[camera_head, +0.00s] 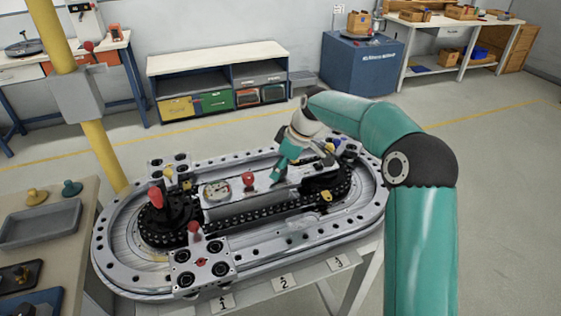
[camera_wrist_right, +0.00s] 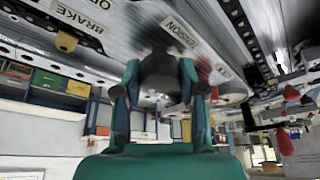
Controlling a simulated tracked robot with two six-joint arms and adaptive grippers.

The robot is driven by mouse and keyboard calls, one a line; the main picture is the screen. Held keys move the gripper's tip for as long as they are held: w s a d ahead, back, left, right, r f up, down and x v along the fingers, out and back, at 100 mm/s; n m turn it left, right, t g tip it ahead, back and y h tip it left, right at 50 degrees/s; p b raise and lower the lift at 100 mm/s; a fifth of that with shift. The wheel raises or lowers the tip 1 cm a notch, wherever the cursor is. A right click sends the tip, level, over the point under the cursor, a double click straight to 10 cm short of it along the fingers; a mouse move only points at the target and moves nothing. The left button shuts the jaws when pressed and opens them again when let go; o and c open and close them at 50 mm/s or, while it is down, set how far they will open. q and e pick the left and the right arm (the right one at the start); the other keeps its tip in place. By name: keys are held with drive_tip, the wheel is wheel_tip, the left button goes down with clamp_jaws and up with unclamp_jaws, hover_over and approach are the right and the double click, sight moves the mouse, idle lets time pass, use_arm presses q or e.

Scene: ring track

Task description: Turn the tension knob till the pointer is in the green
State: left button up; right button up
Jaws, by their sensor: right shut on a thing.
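My right gripper (camera_head: 278,180) reaches down onto the panel in the middle of the ring track. In the right wrist view its fingers (camera_wrist_right: 160,95) are shut on the dark tension knob (camera_wrist_right: 159,70), beside the TENSION label (camera_wrist_right: 180,36). In the head view the gripper hides most of the knob. The round gauge (camera_head: 217,190) is on the same panel, left of a red knob (camera_head: 249,180). Its pointer and green zone are too small to read. My left gripper is not in view.
The oval metal track (camera_head: 120,262) surrounds the panel and a black chain (camera_head: 262,214). A red-topped lever (camera_head: 156,196) stands at the left end. A carriage plate (camera_head: 202,262) sits at the front. A bench with a grey tray (camera_head: 40,224) is at the left.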

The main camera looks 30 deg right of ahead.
drive_tip(key=n+p, duration=0.1)
drive_tip(key=n+y+p, duration=0.1)
drive_tip(key=n, duration=0.1)
drive_tip(key=n+g+p, duration=0.1)
drive_tip(key=shift+r, duration=0.25)
drive_tip(key=shift+d+f+n+g+y+p, duration=0.15)
drive_tip(key=shift+n+g+y+p, duration=0.3)
drive_tip(key=shift+n+p, duration=0.9)
drive_tip(key=shift+n, duration=0.45)
drive_tip(key=o, duration=1.1)
drive_tip(key=shift+o, duration=0.2)
drive_tip(key=v, duration=1.1)
drive_tip(key=shift+r, duration=0.35)
